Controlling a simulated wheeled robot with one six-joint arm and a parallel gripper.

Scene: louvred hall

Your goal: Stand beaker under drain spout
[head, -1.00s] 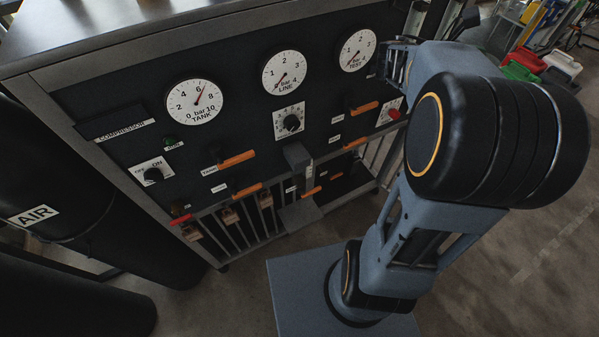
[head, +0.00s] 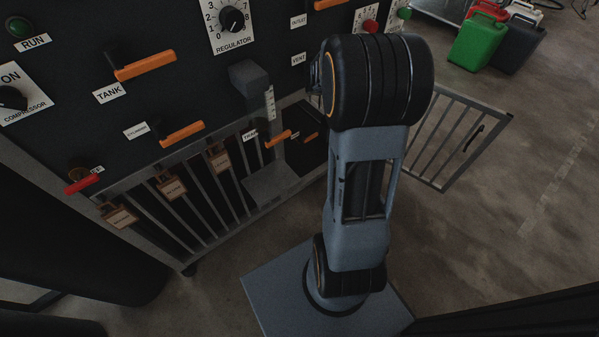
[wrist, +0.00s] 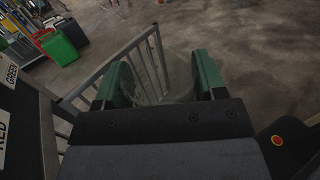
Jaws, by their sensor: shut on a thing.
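In the wrist view my gripper (wrist: 162,78) has green fingers closed on a clear, faint glass shape that I take for the beaker (wrist: 168,82). Its outline is hard to make out against the floor and a barred gate. In the head view the gripper and beaker are hidden behind my arm. A grey block (head: 248,78) juts from the dark panel, with a small scale strip beside it. A small grey shelf (head: 272,187) sticks out below. I cannot tell for certain which part is the drain spout.
Orange levers stick out from the panel, including the tank lever (head: 146,66) and the cylinder lever (head: 182,134). Tags hang on the bars below. A barred gate (head: 452,132) stands open at right. Green (head: 478,42) and red cans stand behind. The floor at right is clear.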

